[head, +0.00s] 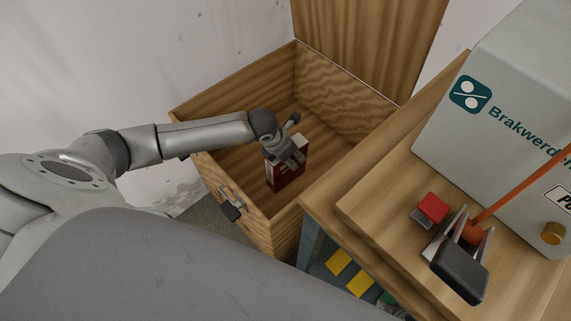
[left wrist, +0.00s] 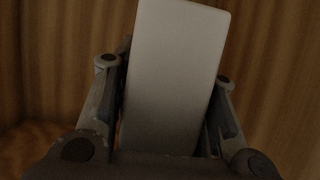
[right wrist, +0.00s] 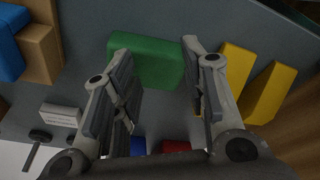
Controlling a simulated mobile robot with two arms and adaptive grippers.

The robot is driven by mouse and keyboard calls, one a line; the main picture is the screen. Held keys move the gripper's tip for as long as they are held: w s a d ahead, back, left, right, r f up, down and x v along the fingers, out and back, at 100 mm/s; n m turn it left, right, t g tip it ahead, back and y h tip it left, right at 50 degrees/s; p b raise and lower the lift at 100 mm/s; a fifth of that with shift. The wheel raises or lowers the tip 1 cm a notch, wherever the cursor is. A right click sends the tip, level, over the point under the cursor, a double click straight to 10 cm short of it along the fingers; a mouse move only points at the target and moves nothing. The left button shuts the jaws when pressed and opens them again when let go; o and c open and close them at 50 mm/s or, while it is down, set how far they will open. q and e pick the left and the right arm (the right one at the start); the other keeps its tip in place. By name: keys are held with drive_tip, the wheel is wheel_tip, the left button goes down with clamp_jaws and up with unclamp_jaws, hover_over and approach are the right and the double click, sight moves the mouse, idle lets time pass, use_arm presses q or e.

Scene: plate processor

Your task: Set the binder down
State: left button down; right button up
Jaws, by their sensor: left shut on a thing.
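The binder (head: 290,175) shows a dark red face and a pale edge in the head view. It stands roughly upright inside the open wooden chest, near its front right wall. My left gripper (head: 290,152) reaches down into the chest and is shut on the binder's upper part. In the left wrist view the binder (left wrist: 175,75) is a plain greyish slab between the two fingers. I cannot tell whether its lower edge touches the chest floor. My right gripper (right wrist: 150,60) is open and empty in the right wrist view; it does not show in the head view.
The chest (head: 245,196) has a raised lid (head: 370,40) at the back and bare floor around the binder. A wooden table (head: 385,205) with a grey machine (head: 510,90) stands right. Green (right wrist: 148,66) and yellow (right wrist: 235,75) blocks lie beyond my right gripper.

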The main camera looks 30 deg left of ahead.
sight(289, 174)
use_arm(q)
drive_tip(key=shift+n, duration=0.3)
wheel_tip(289, 174, down, 6)
drive_tip(key=shift+a+r+b, duration=0.1)
drive_tip(key=shift+a+b, duration=0.05)
drive_tip(key=shift+b, duration=0.5)
use_arm(e)
drive_tip(key=r, duration=0.1)
drive_tip(key=w+r, duration=0.1)
drive_tip(key=r, duration=0.1)
drive_tip(key=shift+r, duration=0.2)
use_arm(q)
wheel_tip(289, 174, down, 4)
drive_tip(key=shift+f+b, duration=0.15)
drive_tip(key=shift+b, duration=0.4)
drive_tip(key=shift+f, duration=0.3)
use_arm(e)
drive_tip(key=shift+w+r, duration=0.15)
drive_tip(key=shift+r, duration=1)
drive_tip(key=shift+w+r, duration=0.1)
drive_tip(key=shift+r, duration=1.05)
use_arm(q)
drive_tip(key=shift+f, duration=0.1)
use_arm(e)
drive_tip(key=shift+r, duration=0.1)
